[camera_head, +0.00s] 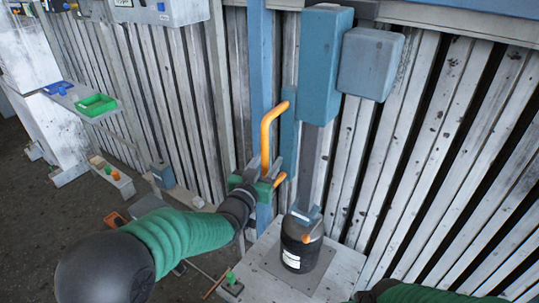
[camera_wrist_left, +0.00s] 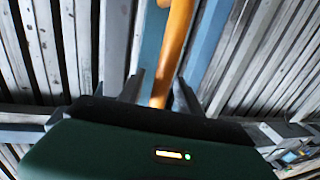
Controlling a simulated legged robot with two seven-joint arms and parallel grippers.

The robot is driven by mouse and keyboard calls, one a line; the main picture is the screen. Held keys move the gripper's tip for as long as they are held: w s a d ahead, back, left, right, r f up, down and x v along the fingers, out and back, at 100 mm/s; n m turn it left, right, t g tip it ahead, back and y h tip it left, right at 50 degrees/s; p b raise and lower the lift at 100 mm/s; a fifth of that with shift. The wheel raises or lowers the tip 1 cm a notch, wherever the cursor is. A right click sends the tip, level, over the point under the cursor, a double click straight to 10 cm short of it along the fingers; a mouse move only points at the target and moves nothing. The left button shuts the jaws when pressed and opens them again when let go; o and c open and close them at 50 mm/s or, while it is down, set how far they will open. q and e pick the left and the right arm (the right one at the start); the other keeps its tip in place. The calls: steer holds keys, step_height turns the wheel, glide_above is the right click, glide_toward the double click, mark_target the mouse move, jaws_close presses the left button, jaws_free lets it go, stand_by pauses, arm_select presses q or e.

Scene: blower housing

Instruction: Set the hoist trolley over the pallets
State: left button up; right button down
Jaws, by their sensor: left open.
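An orange bent handle (camera_head: 266,135) stands against the blue upright at the wall. It also shows in the left wrist view (camera_wrist_left: 174,40), running down between my left fingers. My left gripper (camera_head: 262,172) is open at the lower part of this handle, with a finger on either side; it shows in the left wrist view too (camera_wrist_left: 158,95). I cannot tell whether the fingers touch the handle. No hoist trolley or pallets can be made out for certain. My right gripper is out of view; only part of my green right arm shows at the lower right.
A black cylinder (camera_head: 300,243) with a white label stands on a pale platform (camera_head: 345,270). A green bin (camera_head: 96,104) sits on a shelf at left. Slatted wall closes the back.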

arm_select(q)
steer(key=shift+x, duration=0.9)
jaws_close()
steer(key=shift+s, duration=0.1)
stand_by(0.7)
